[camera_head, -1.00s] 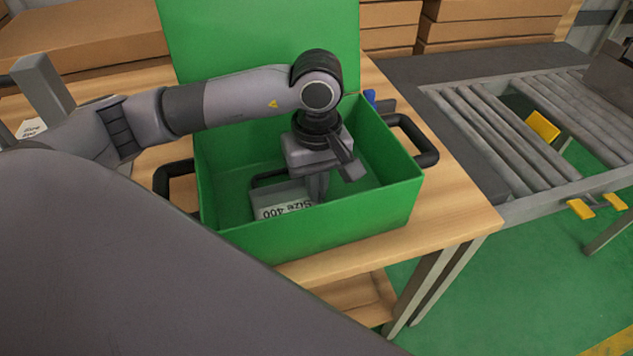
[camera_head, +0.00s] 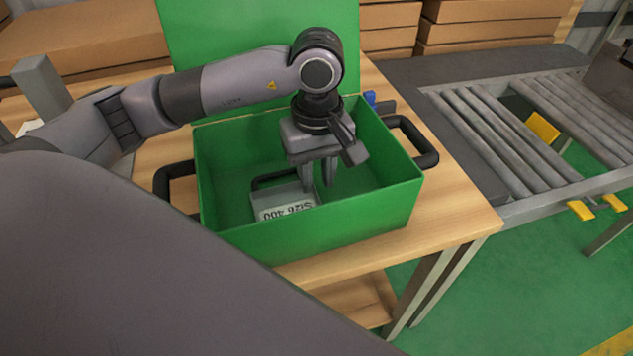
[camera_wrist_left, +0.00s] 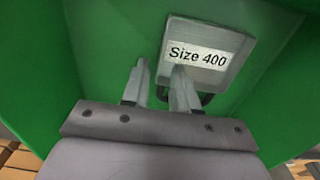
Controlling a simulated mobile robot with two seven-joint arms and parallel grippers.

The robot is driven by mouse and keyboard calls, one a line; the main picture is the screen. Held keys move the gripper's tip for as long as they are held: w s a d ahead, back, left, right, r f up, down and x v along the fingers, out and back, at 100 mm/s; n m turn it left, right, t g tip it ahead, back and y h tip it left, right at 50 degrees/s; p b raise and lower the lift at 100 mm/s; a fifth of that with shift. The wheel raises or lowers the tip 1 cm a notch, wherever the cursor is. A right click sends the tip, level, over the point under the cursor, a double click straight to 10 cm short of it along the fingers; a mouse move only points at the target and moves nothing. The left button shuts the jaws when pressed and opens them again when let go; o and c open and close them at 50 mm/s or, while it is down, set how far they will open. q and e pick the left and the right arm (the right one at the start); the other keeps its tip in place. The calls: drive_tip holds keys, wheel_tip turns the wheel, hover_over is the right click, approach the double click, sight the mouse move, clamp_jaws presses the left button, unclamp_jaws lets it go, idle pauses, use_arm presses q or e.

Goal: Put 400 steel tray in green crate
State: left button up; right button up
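The steel tray (camera_head: 283,203) with a "Size 400" label and a black handle sits inside the open green crate (camera_head: 325,232), near its front wall. In the left wrist view the tray (camera_wrist_left: 228,42) is at upper right, against the green crate (camera_wrist_left: 105,45). My left gripper (camera_head: 318,185) points down into the crate beside the tray's right side. Its two fingers are apart, and the left wrist view shows green between the fingertips (camera_wrist_left: 160,68). One finger overlaps the tray's edge in that view; I cannot tell whether it touches. My right gripper is not in view.
The crate stands on a wooden table (camera_head: 453,215), with its green lid (camera_head: 260,40) raised at the back and black handles on both sides. A roller conveyor (camera_head: 520,130) is at right. Cardboard boxes (camera_head: 90,35) are stacked behind.

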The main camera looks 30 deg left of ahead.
use_arm(q)
wheel_tip(320, 180, up, 9)
drive_tip(key=shift+r, duration=0.15)
idle(0.5)
